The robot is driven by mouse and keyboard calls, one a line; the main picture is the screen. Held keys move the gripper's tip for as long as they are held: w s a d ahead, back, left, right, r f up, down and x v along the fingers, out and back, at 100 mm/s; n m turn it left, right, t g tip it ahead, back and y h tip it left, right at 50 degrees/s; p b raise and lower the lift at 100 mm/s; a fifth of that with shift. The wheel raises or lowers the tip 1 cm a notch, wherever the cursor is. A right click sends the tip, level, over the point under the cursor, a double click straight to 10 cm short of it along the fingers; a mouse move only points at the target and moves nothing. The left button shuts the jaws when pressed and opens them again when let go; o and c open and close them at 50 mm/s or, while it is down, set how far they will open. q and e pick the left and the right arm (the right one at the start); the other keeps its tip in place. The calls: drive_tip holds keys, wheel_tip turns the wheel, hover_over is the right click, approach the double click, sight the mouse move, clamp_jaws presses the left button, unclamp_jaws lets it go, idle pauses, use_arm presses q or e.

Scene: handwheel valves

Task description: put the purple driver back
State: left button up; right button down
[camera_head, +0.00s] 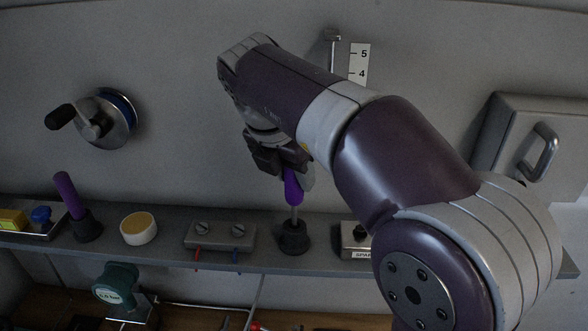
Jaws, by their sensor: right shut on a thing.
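The purple driver (293,188) is upright, with its purple handle up and its thin metal shaft pointing down. My right gripper (291,168) is shut on the upper part of the handle and partly hides it. The lower end of the shaft meets the top of a dark round holder (292,240) on the grey shelf. I cannot tell how deep the tip sits in it. My left gripper is not in view.
A tilted purple handle (67,190) stands in another dark holder (88,227) at left. A handwheel (106,118) is on the wall; a grey box (510,135) is at right.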

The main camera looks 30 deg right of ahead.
sight(294, 188)
drive_tip(key=shift+f+b, duration=1.35)
drive_tip(key=shift+f, duration=0.4)
unclamp_jaws()
drive_tip(key=shift+r, duration=0.1)
drive_tip(key=shift+p+v, duration=3.75)
drive_tip(key=shift+v, duration=1.25)
